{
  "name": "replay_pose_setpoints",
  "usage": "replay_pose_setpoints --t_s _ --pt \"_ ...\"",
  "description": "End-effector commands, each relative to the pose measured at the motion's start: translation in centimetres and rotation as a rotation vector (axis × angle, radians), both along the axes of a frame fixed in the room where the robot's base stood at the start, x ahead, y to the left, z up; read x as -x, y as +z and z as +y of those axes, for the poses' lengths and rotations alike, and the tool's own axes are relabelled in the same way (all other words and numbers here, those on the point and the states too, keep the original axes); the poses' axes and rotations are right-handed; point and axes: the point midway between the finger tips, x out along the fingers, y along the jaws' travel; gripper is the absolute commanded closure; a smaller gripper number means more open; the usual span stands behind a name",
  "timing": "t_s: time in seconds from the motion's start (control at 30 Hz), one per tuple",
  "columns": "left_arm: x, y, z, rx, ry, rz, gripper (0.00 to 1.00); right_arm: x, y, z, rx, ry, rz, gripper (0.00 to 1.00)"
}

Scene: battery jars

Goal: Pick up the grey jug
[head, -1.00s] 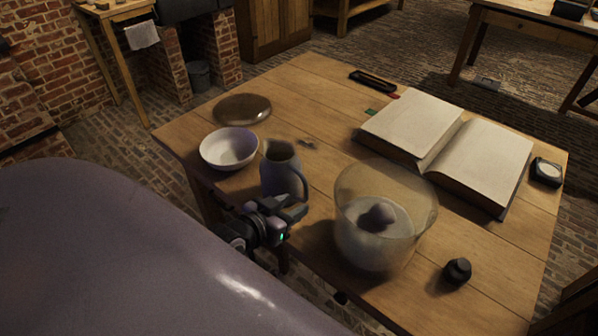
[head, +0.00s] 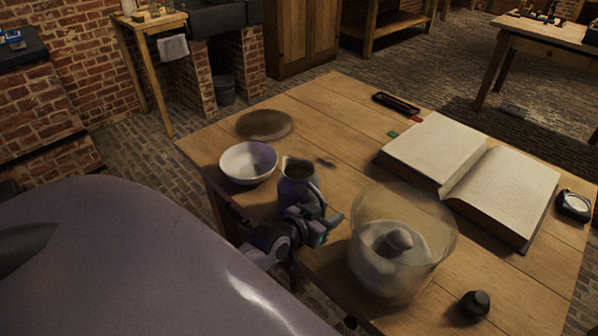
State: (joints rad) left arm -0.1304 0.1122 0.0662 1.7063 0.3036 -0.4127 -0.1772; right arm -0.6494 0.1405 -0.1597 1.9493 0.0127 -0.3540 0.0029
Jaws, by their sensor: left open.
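The grey jug (head: 297,183) stands upright on the wooden table near its front left edge, with its open top showing and its handle to the right. My left gripper (head: 322,217) is open, low in front of the jug and close to its base. It hides the jug's lower part. I cannot tell whether the fingers touch the jug. My right gripper is not in view.
A white bowl (head: 248,163) stands left of the jug, with a brown round dish (head: 264,125) behind it. A large glass jar (head: 402,225) stands close on the right. A small black bottle (head: 475,305) and an open book (head: 436,150) lie farther right.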

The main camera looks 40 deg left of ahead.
Motion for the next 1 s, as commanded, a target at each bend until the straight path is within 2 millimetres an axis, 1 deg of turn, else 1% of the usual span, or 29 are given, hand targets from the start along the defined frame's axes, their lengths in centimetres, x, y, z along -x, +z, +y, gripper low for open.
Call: replay_pose_setpoints --t_s 0.17,0.2,0.27,0.3,0.33,0.77,1.0 --pt "0.0 0.0 0.0 0.0 0.0 -0.001 0.58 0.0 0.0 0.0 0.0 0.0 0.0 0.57" --pt "0.0 0.0 0.0 0.0 0.0 -0.001 0.65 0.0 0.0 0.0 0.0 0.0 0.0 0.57" --pt "0.0 0.0 0.0 0.0 0.0 -0.001 0.84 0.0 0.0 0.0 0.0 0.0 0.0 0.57" --pt "0.0 0.0 0.0 -0.001 0.0 -0.001 0.97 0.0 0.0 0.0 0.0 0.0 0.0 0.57" --pt "0.0 0.0 0.0 -0.001 0.0 -0.001 1.0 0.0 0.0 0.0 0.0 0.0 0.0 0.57" --pt "-0.1 0.3 0.0 -0.003 0.0 -0.006 1.0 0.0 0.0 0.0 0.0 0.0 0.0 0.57" --pt "-0.1 1.2 0.0 -0.003 -0.001 -0.006 1.0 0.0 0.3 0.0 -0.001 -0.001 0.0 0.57"
